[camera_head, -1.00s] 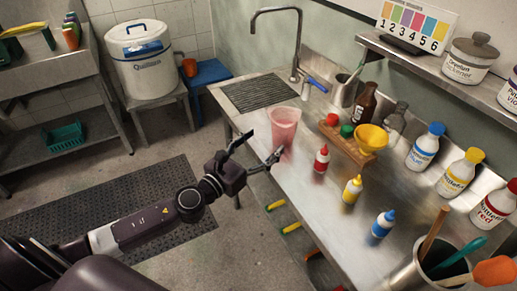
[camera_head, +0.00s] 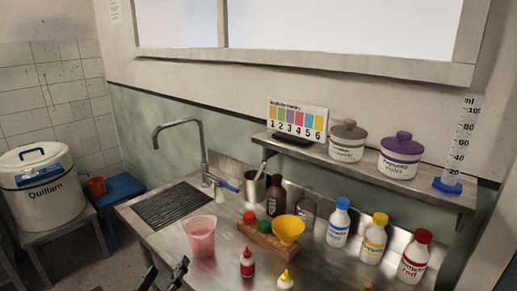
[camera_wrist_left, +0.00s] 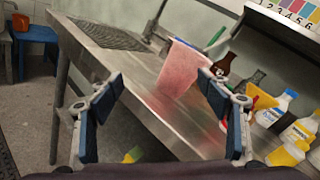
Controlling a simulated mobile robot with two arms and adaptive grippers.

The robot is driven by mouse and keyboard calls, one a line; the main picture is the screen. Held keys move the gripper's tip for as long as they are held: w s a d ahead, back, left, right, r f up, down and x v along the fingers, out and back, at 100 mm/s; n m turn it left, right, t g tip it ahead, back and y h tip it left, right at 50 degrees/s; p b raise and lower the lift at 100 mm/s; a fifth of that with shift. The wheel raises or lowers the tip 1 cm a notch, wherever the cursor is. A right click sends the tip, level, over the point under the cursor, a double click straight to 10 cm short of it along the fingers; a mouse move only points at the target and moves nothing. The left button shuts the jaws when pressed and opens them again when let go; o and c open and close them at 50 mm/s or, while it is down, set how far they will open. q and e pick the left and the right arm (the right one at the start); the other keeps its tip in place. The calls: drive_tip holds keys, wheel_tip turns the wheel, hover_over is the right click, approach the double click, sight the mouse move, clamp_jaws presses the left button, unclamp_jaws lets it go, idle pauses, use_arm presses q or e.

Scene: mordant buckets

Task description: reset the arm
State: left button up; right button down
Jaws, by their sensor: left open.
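My left gripper (camera_head: 166,274) shows only its fingertips at the bottom edge of the head view. In the left wrist view its two fingers (camera_wrist_left: 160,95) are spread apart with nothing between them. A pink translucent cup (camera_head: 201,238) stands on the steel counter beyond and a little right of the gripper, apart from it. The cup (camera_wrist_left: 180,68) also shows past the fingers in the left wrist view. My left arm is otherwise out of the head view. My right gripper is not in view.
The steel counter (camera_head: 150,232) holds a red squeeze bottle (camera_head: 247,264), a wooden rack with a yellow funnel (camera_head: 289,229), a brown bottle (camera_head: 276,196) and several labelled bottles. A faucet (camera_head: 204,150) rises by the drain. A shelf (camera_head: 440,193) with jars runs above.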

use_arm(q)
drive_tip(key=s+a+f+n+g+y, duration=0.3)
drive_tip(key=s+f+n+g+y, duration=0.3)
drive_tip(key=s+f+n, duration=0.85)
drive_tip(key=s+d+f+n+g+h, duration=0.2)
drive_tip(key=s+d+n+g+h, duration=0.15)
drive_tip(key=s+n, duration=0.35)
drive_tip(key=s+d+f+n+g+h, duration=0.1)
drive_tip(key=s+d+n+g+h, duration=0.1)
drive_tip(key=s+d+n+g, duration=0.4)
wheel_tip(320, 180, down, 26)
drive_tip(key=s+a, duration=0.1)
drive_tip(key=s, duration=0.2)
drive_tip(key=s+a+f+g, duration=0.1)
drive_tip(key=s+a+f, duration=0.2)
drive_tip(key=s+f, duration=1.3)
drive_tip(key=shift+s+f+n, duration=0.35)
drive_tip(key=shift+s, duration=0.2)
